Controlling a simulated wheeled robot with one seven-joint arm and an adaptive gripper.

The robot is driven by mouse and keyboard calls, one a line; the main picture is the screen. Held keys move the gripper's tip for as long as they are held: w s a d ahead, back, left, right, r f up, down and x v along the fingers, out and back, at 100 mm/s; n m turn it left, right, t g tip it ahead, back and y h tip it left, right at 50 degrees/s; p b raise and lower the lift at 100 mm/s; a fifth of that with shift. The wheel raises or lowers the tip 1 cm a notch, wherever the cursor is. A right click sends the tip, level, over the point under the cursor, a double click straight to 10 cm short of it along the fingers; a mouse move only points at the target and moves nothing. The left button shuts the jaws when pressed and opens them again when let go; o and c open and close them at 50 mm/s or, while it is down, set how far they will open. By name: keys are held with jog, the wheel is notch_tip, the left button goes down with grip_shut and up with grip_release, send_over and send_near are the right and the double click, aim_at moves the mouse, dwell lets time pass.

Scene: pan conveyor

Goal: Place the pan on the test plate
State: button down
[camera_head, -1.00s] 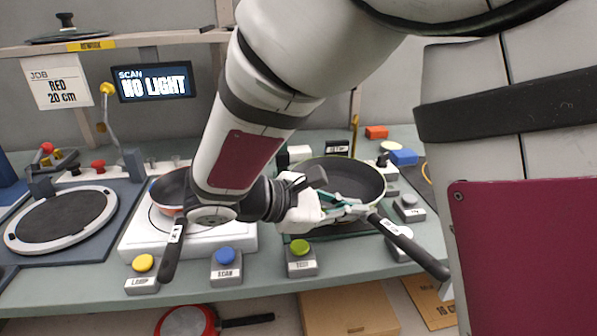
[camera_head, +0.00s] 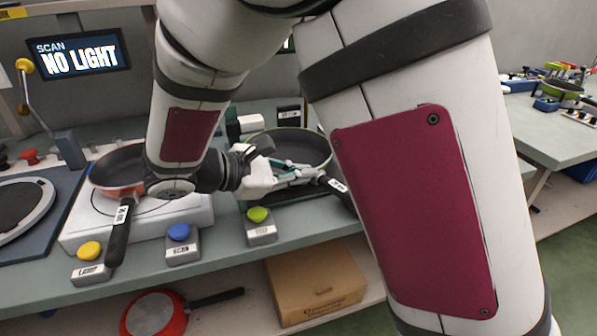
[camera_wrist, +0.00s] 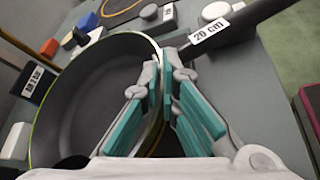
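A dark pan with a green rim (camera_head: 300,146) sits at the station behind the green button, over a dark plate mostly hidden by the pan and my arm. In the wrist view this pan (camera_wrist: 85,95) fills the left side, and its black handle (camera_wrist: 245,22) with a "20 cm" label runs to the upper right. My gripper (camera_wrist: 160,75) straddles the rim close to the handle root, one finger inside and one outside, with the fingertips nearly together on the wall. Another pan, with an orange-red wall (camera_head: 117,170), sits on the white scan unit (camera_head: 80,232), its handle toward the front.
Yellow (camera_head: 89,249), blue (camera_head: 178,232) and green (camera_head: 258,214) buttons line the bench front. A red pan (camera_head: 152,314) and cardboard box (camera_head: 315,285) lie on the lower shelf. Another table (camera_head: 560,130) stands at the right. The screen (camera_head: 80,53) reads "NO LIGHT".

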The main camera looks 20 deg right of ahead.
jog(key=c, duration=1.8)
grip_release()
